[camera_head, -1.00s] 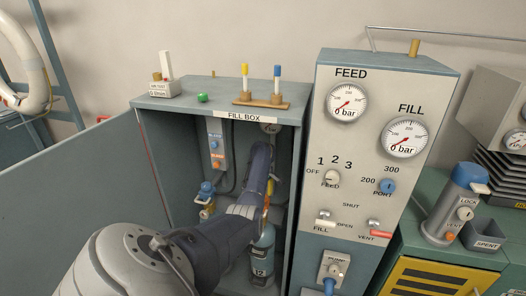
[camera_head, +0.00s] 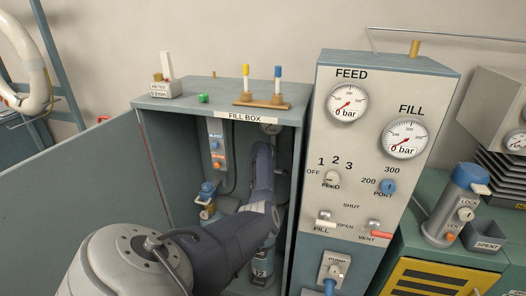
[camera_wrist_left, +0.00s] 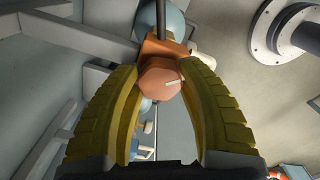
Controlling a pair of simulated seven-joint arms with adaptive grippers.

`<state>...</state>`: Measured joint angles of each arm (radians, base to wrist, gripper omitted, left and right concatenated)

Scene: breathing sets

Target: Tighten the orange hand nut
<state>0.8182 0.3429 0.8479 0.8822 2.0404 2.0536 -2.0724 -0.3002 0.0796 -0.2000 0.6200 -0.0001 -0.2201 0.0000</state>
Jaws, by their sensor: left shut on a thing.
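The orange hand nut (camera_wrist_left: 160,78) shows in the left wrist view as a faceted orange knob with a pale mark on its face. An orange block (camera_wrist_left: 163,48) sits right behind it. My left gripper (camera_wrist_left: 160,85) has its yellow fingers on either side of the nut and is shut on it. In the head view my left arm reaches into the fill box (camera_head: 247,117), and the arm hides the nut and fingertips there. A cylinder marked 12 (camera_head: 262,268) stands in the box, partly behind my arm. My right gripper is in neither view.
The box's open door (camera_head: 75,190) spans the left. A blue-capped fitting (camera_head: 207,192) stands inside the box, left of my arm. The panel with the FEED gauge (camera_head: 347,103) and FILL gauge (camera_head: 404,138) borders the box on the right.

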